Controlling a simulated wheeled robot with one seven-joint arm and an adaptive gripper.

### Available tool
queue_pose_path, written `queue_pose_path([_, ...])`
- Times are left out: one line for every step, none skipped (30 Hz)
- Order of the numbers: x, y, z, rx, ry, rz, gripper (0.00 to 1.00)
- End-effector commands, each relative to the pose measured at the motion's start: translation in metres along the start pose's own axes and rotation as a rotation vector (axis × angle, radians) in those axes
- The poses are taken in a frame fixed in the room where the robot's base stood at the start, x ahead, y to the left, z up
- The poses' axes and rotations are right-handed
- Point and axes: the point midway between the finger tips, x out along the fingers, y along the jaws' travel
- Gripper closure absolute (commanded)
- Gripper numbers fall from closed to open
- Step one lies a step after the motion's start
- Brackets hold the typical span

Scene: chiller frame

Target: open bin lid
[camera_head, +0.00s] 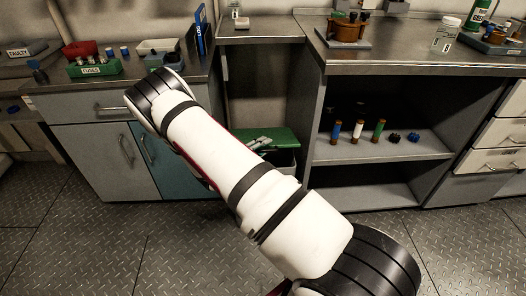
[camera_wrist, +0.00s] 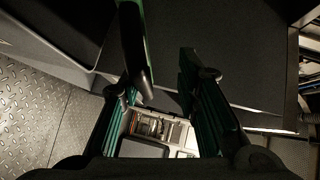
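The bin is low under the counter in the head view, with a green lid (camera_head: 275,137) on top and a dark body (camera_head: 287,158) below. My arm hides its left part. A small light green shape, perhaps a handle, shows on the lid. My gripper is hidden behind my arm in the head view. In the wrist view my gripper (camera_wrist: 165,75) has its two fingers apart. A dark piece with a green edge reaches down from the top beside the left finger; I cannot tell whether it is the lid or touches the finger.
A grey cabinet with a teal door (camera_head: 165,160) stands left of the bin. An open shelf (camera_head: 400,148) with several coloured fuses is on the right. The counter (camera_head: 400,62) overhangs nearby. The patterned metal floor (camera_head: 130,255) in front is clear.

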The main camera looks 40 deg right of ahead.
Motion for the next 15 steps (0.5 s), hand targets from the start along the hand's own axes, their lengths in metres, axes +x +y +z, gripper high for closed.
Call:
queue_pose_path([0.000,0.000,0.000,0.001,0.000,-0.001,0.70])
queue_pose_path([0.000,0.000,0.000,0.001,0.000,-0.001,0.70])
queue_pose_path([0.000,0.000,0.000,0.001,0.000,-0.001,0.70])
queue_pose_path([0.000,0.000,0.000,0.001,0.000,-0.001,0.70])
queue_pose_path([0.000,0.000,0.000,0.001,0.000,-0.001,0.70])
queue_pose_path([0.000,0.000,0.000,0.001,0.000,-0.001,0.70])
queue_pose_path([0.000,0.000,0.000,0.001,-0.001,-0.001,0.70])
queue_pose_path([0.000,0.000,0.000,0.001,-0.001,-0.001,0.70])
queue_pose_path([-0.001,0.000,0.000,0.001,-0.001,-0.001,0.70])
queue_pose_path([-0.002,0.000,0.000,0.001,-0.001,-0.001,0.70])
queue_pose_path([-0.003,0.000,0.000,0.001,-0.002,-0.001,0.70])
queue_pose_path([-0.006,0.000,0.001,0.000,-0.002,-0.001,0.70])
queue_pose_path([-0.008,0.000,0.001,0.000,-0.003,0.000,0.70])
queue_pose_path([-0.010,0.000,0.001,0.000,-0.003,0.000,0.70])
queue_pose_path([-0.012,0.000,0.001,0.001,-0.002,0.000,0.70])
